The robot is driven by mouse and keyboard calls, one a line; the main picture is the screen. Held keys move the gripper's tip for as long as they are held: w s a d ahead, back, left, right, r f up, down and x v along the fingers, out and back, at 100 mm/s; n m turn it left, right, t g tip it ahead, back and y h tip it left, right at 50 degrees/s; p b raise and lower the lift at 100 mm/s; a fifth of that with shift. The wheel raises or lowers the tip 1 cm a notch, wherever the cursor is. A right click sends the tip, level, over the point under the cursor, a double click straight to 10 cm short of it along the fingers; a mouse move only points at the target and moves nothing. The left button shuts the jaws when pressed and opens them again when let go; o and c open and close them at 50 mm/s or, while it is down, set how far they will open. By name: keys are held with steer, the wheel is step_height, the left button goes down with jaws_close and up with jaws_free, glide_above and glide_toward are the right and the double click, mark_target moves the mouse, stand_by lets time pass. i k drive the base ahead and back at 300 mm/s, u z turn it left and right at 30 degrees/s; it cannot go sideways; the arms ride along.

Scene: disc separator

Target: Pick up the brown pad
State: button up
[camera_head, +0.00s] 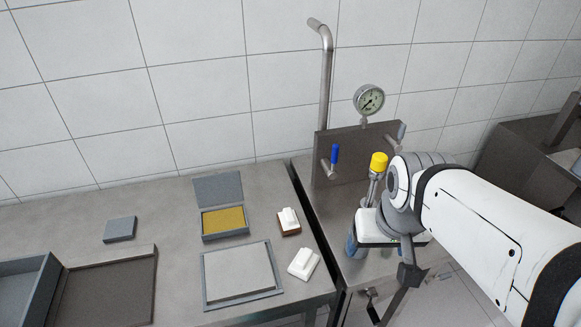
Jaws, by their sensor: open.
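A pad with a brown base and a white grip on top (289,222) sits on the steel table, right of the open grey box. A second pad, which looks all white (303,263), lies just in front of it. My gripper (408,276) hangs at the end of my white arm, to the right of the table and apart from both pads. It is open, and I see nothing held in it. Its far side is partly hidden by my wrist.
An open grey box with a mustard-yellow inside (223,221) and a flat grey tray (240,298) lie left of the pads. A small grey block (120,229) sits farther left. A steel panel with a gauge (369,99), blue lever (334,153) and yellow knob (379,162) stands behind my wrist.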

mark_target(289, 223)
steer(key=u, duration=1.4)
steer(key=k, duration=1.05)
steer(key=z, duration=0.3)
steer(key=i, duration=1.5)
steer(key=z, duration=0.05)
